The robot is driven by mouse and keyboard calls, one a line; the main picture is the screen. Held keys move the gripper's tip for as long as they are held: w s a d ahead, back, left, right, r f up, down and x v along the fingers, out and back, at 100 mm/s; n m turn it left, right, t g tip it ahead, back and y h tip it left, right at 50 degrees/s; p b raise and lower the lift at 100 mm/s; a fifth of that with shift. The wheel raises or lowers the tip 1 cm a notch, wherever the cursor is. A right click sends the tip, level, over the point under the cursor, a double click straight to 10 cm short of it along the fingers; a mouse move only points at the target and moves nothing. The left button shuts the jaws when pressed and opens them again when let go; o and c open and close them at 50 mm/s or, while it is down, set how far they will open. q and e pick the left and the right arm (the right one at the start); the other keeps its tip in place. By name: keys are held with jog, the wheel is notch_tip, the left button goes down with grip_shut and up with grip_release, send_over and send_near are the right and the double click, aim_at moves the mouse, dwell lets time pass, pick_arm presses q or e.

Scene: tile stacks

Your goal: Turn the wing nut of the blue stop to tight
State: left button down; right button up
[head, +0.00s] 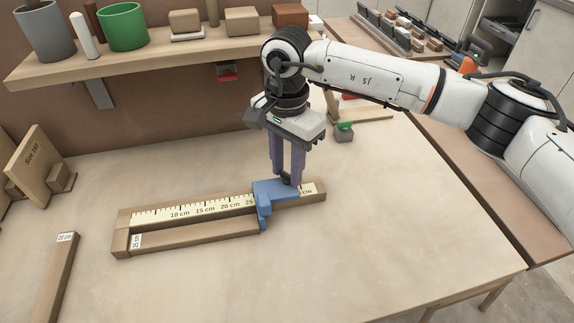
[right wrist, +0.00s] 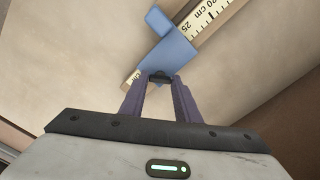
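The blue stop (head: 265,196) sits across the wooden measuring rail (head: 190,231) near its right end, just past the 25 cm mark. It also shows in the right wrist view (right wrist: 171,52). My right gripper (head: 290,181) points straight down over the right part of the stop. In the right wrist view its purple fingers (right wrist: 160,78) stand on both sides of the small dark wing nut (right wrist: 160,76), which fills the gap between the tips. The head view hides most of the nut behind the fingers. My left gripper is in neither view.
A loose stick labelled 20 cm (head: 57,275) lies at the front left. A wooden block labelled Size (head: 33,165) stands at the left edge. A shelf (head: 170,53) with cups and blocks runs along the back. The bench right of the rail is clear.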

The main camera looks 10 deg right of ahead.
jog(key=c, duration=0.5)
jog(key=shift+m+b, duration=0.45)
jog(key=shift+m, duration=0.25)
jog(key=shift+m+b, duration=0.5)
jog(key=shift+m, duration=1.2)
jog(key=shift+m+b, duration=0.4)
jog(key=shift+m, duration=0.4)
jog(key=shift+r, duration=0.1)
jog(key=o, duration=1.1)
jog(key=shift+c, duration=0.2)
